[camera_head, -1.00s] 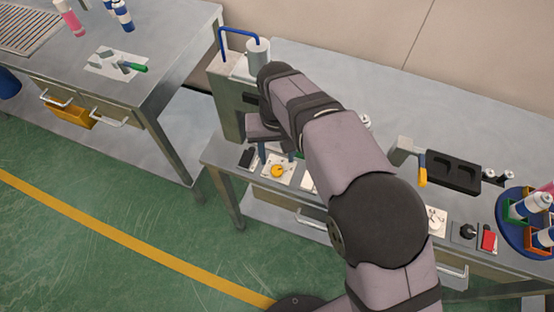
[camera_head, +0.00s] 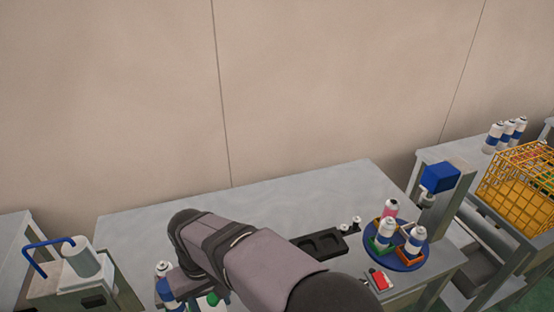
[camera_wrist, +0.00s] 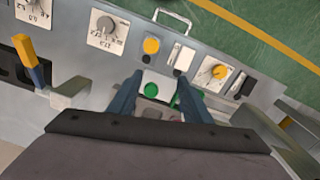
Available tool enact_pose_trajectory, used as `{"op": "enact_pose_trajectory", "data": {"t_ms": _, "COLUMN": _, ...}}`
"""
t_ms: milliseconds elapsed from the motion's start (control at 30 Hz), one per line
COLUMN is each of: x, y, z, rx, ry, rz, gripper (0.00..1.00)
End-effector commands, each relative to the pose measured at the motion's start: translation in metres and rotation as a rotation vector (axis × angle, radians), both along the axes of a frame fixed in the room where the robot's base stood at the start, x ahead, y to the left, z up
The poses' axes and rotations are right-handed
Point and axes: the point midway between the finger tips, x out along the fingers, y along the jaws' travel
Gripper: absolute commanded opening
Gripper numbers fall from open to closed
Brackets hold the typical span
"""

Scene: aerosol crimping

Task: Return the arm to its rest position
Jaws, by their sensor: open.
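My arm (camera_head: 250,255) reaches over the workbench (camera_head: 150,212) from the lower edge of the head view. My gripper (camera_wrist: 159,78) shows in the wrist view with two blue-grey fingers apart and nothing held between them. A green button (camera_wrist: 151,88) on a pale panel shows between the fingers, below them in depth; I cannot tell the exact gap. In the head view my fingers are mostly hidden by the arm and the frame's edge.
A press with a blue handle (camera_head: 45,250) stands at left. A blue turntable (camera_head: 402,262) with several cans and a blue-headed station (camera_head: 440,178) stand at right. A black tray (camera_head: 322,243) lies behind my arm. A yellow-and-blue lever (camera_wrist: 32,62) and several control panels line the bench.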

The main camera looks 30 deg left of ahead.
Motion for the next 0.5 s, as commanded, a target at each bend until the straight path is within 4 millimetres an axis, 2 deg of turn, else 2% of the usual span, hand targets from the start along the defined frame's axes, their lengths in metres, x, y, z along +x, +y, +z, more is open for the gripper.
{"op": "enact_pose_trajectory", "data": {"t_ms": 33, "x": 0.029, "y": -0.027, "z": 0.005, "rx": 0.0, "ry": 0.0, "rz": -0.067, "gripper": 0.45}}
{"op": "enact_pose_trajectory", "data": {"t_ms": 100, "x": 0.06, "y": -0.064, "z": 0.01, "rx": 0.0, "ry": 0.0, "rz": -0.149, "gripper": 0.45}}
{"op": "enact_pose_trajectory", "data": {"t_ms": 167, "x": 0.083, "y": -0.098, "z": 0.012, "rx": 0.001, "ry": -0.001, "rz": -0.22, "gripper": 0.45}}
{"op": "enact_pose_trajectory", "data": {"t_ms": 200, "x": 0.096, "y": -0.122, "z": 0.014, "rx": 0.001, "ry": -0.001, "rz": -0.268, "gripper": 0.45}}
{"op": "enact_pose_trajectory", "data": {"t_ms": 333, "x": 0.123, "y": -0.204, "z": 0.017, "rx": 0.001, "ry": -0.001, "rz": -0.426, "gripper": 0.45}}
{"op": "enact_pose_trajectory", "data": {"t_ms": 400, "x": 0.129, "y": -0.247, "z": 0.017, "rx": 0.001, "ry": -0.002, "rz": -0.511, "gripper": 0.45}}
{"op": "enact_pose_trajectory", "data": {"t_ms": 500, "x": 0.126, "y": -0.307, "z": 0.016, "rx": 0.001, "ry": -0.002, "rz": -0.632, "gripper": 0.45}}
